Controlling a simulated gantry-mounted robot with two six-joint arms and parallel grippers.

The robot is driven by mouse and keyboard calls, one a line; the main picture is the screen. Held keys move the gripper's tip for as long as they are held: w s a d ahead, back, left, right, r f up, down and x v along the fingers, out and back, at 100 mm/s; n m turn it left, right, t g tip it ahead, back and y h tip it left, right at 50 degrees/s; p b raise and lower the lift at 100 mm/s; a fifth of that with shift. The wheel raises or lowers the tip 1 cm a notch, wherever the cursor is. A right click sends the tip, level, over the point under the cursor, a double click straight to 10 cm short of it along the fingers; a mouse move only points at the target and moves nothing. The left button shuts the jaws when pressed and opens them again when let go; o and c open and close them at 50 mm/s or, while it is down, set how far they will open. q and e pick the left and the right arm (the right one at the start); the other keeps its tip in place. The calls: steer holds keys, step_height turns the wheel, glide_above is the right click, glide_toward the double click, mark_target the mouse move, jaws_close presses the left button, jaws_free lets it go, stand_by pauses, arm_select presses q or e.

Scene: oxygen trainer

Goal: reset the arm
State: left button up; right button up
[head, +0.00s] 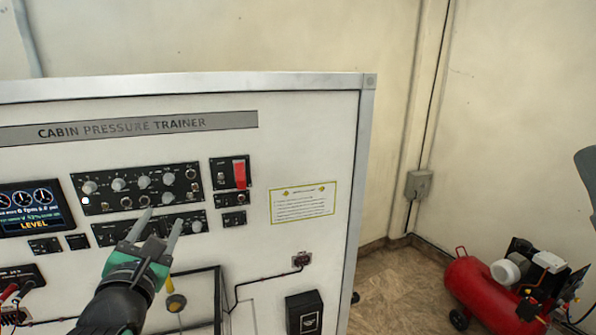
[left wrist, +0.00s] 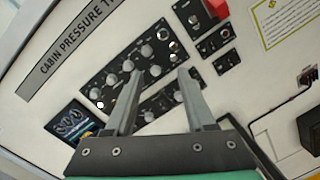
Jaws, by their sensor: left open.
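My left gripper (head: 160,222) is in front of the lower knob panel of the cabin pressure trainer (head: 330,120). Its two fingers are apart with nothing between them. In the left wrist view the open fingers (left wrist: 158,88) point at the black control panel (left wrist: 135,66) with its several grey knobs. That upper panel (head: 137,187) also shows in the head view, above the fingertips. The lower panel (head: 195,226) is partly hidden behind the gripper. I cannot tell whether the fingertips touch the panel. My right gripper is not in view.
A red switch cover (head: 240,174) is right of the knobs. A lit display (head: 33,208) reads LEVEL at the left. A yellow-handled part (head: 175,302) hangs below the gripper. A black box (head: 304,313) is lower right. A red compressor (head: 490,290) stands on the floor, clear of the trainer.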

arm_select(q)
steer(key=s+d+r+m+t+h+p, duration=0.1)
steer(key=s+d+r+m+t+h, duration=0.2)
steer(key=s+r+m, duration=0.8)
steer(key=s+d+r+m+t+h+p, duration=0.1)
steer(key=s+d+r+m+t+h, duration=0.2)
steer(key=m, duration=1.9)
steer(key=s+d+r+t, duration=0.3)
steer(key=s+d+r, duration=0.1)
steer(key=s+r, duration=0.4)
steer(key=shift+s+d+h, duration=0.15)
steer(key=shift+s+h, duration=0.1)
steer(key=shift+h, duration=0.15)
